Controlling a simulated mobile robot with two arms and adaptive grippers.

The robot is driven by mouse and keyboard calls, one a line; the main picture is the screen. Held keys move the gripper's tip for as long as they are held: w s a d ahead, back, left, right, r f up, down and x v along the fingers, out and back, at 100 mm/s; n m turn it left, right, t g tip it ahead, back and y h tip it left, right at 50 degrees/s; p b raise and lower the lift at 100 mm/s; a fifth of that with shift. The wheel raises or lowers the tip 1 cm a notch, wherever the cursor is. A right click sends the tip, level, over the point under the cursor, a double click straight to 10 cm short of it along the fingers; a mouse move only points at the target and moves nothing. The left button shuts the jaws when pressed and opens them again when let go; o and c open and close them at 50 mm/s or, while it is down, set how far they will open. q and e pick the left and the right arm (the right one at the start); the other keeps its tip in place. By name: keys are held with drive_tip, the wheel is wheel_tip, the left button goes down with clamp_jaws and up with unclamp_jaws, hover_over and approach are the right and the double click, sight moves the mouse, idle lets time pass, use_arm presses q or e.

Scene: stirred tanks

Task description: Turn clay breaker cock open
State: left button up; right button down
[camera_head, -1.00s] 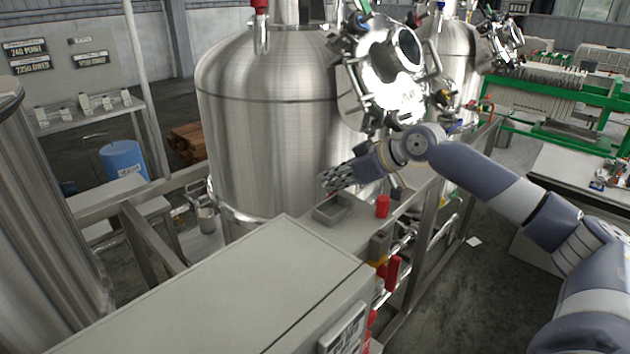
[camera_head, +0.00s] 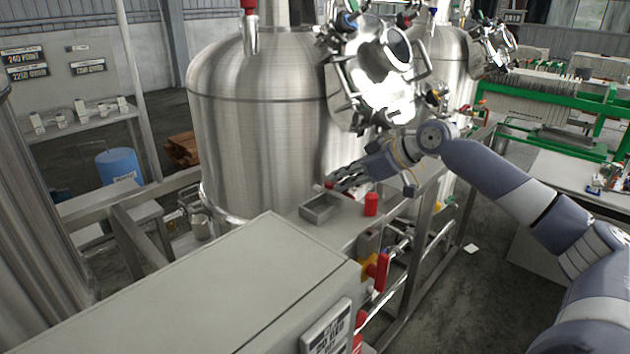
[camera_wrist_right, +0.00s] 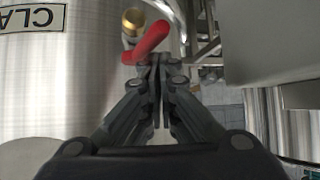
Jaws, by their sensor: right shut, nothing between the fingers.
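The cock's red lever handle (camera_wrist_right: 148,42) with a brass-coloured body (camera_wrist_right: 131,24) shows at the top of the right wrist view. It is beside a steel tank (camera_wrist_right: 50,90) whose cut-off label begins "CLA" (camera_wrist_right: 30,18). My right gripper (camera_wrist_right: 158,64) is shut and empty, its fingertips at or very near the lower side of the red lever. I cannot tell whether they touch. In the head view the right gripper (camera_head: 338,184) is low by the front of the big steel tank (camera_head: 262,135), with only a speck of red at its tips. My left gripper is out of view.
A small grey open tray (camera_head: 320,208) and a red cylinder (camera_head: 371,204) stand on the ledge below the gripper. A large grey cabinet (camera_head: 240,285) fills the foreground. Red-handled valves (camera_head: 382,270) and pipes lie under the ledge. A blue drum (camera_head: 117,167) stands left.

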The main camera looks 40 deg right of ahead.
drive_tip(key=shift+s+d+f, duration=0.1)
drive_tip(key=shift+d+f, duration=0.05)
drive_tip(key=shift+d, duration=0.3)
idle(0.3)
drive_tip(key=shift+s+f+b, duration=0.2)
drive_tip(key=shift+b, duration=0.65)
drive_tip(key=shift+s+d+r+b, duration=0.15)
drive_tip(key=shift+s+b, duration=0.35)
drive_tip(key=shift+b, duration=0.65)
drive_tip(key=shift+s+r, duration=0.1)
drive_tip(key=v, duration=1.1)
drive_tip(key=shift+s+r, duration=0.25)
drive_tip(key=shift+s, duration=0.05)
